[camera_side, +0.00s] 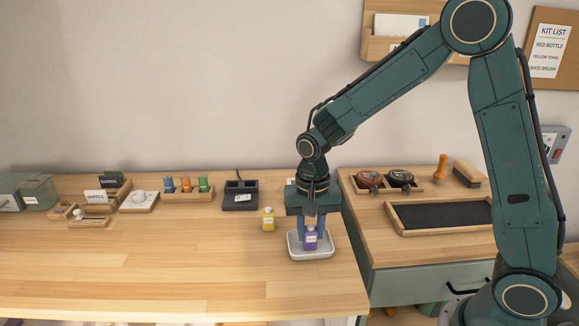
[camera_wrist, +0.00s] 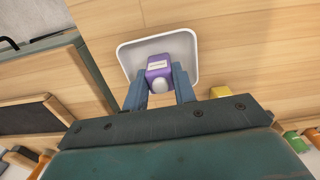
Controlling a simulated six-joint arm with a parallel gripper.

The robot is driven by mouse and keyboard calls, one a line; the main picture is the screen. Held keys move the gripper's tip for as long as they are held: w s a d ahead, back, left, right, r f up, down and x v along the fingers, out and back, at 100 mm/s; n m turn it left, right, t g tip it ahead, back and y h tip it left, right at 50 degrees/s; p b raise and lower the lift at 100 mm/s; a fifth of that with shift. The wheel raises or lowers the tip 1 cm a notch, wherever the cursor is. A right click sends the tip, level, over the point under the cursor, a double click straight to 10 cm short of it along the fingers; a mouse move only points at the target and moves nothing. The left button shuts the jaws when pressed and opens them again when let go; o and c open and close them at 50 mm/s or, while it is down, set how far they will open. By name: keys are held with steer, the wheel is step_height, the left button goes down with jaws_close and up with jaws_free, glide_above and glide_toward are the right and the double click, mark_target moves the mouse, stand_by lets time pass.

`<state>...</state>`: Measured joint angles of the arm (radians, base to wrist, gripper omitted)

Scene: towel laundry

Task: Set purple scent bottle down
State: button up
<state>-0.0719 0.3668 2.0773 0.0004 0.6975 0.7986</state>
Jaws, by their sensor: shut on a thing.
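The purple scent bottle (camera_side: 311,239) has a white cap and a pale label. It stands upright over the small white tray (camera_side: 313,254) near the right end of the wooden table. My gripper (camera_side: 312,228) points straight down and is shut on the bottle, one finger on each side. In the wrist view the bottle (camera_wrist: 160,68) sits between the fingers, with the white tray (camera_wrist: 130,58) around and beneath it. I cannot tell whether the bottle's base touches the tray floor.
A yellow bottle (camera_side: 268,219) stands just left of the tray. A black device (camera_side: 240,196) and a rack of colored bottles (camera_side: 187,189) are farther left. The dark-topped tray (camera_side: 440,214) lies on the right-hand cabinet. The table's front left is clear.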

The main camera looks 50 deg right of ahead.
mark_target(312, 227)
steer(key=o, duration=0.9)
steer(key=shift+o, duration=0.2)
steer(key=shift+r, duration=0.1)
step_height(312, 227, up, 12)
steer(key=shift+s+r, duration=0.1)
steer(key=shift+r, duration=0.05)
stand_by(0.4)
steer(key=s+d+r+n+t, duration=0.1)
steer(key=s+n, duration=0.3)
steer(key=s, duration=0.6)
steer(key=s+d+r+n+t, duration=0.1)
steer(key=s+r+n+t, duration=0.3)
steer(key=s, duration=0.6)
steer(key=shift+d+t, duration=0.3)
steer(key=shift+d, duration=0.05)
